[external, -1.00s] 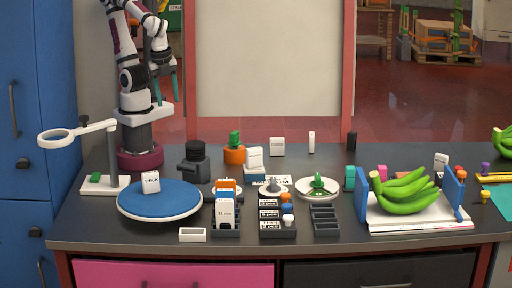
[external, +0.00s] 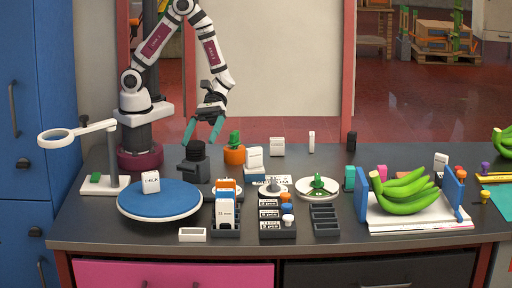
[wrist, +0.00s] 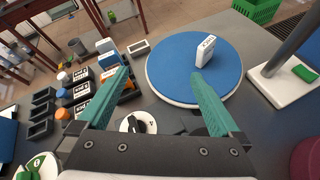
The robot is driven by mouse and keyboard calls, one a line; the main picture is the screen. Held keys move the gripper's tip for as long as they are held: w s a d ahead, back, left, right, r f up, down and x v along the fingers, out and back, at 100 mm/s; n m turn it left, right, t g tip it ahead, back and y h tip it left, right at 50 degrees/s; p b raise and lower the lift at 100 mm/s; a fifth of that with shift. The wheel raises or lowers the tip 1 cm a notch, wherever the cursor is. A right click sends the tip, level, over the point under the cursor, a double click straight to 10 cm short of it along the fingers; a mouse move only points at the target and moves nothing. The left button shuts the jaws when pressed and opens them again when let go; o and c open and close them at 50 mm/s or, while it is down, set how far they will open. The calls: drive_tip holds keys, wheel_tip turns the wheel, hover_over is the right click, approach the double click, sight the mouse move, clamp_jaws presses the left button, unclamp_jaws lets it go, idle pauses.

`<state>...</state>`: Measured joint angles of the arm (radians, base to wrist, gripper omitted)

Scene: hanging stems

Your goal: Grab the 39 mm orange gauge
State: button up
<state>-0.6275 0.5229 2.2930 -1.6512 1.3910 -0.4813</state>
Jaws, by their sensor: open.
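An orange gauge (external: 226,184) stands at the back of a dark slotted rack (external: 226,233), behind a blue piece and a white gauge (external: 225,212) that seems marked 31 mm. Only its upper part shows, and I cannot read a size on it. In the wrist view an orange piece (wrist: 129,86) shows at the rack, left of my gripper's middle and partly behind the left finger. My gripper (external: 203,131) has its teal fingers spread and empty. It hangs above the dark camera-like device, behind and above the rack. The fingers also show in the wrist view (wrist: 160,76).
A blue round turntable (external: 160,199) carrying a white block (external: 150,182) is left of the rack. A dark device (external: 194,163) and an orange pot with a cactus (external: 235,154) stand behind. More racks (external: 326,221) stand to the right. A ring-topped stand (external: 113,155) is far left.

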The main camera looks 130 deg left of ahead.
drive_tip(key=w+a+f+n+t+y, duration=0.2)
drive_tip(key=w+a+f+n+t, duration=0.2)
drive_tip(key=a+n, duration=0.2)
drive_tip(key=shift+n, duration=0.4)
drive_tip(key=x, duration=0.9)
drive_tip(key=shift+w+d+f, duration=0.1)
drive_tip(key=shift+w+f, duration=0.1)
drive_tip(key=x, duration=0.6)
drive_tip(key=c, duration=1.4)
drive_tip(key=shift+r, duration=0.1)
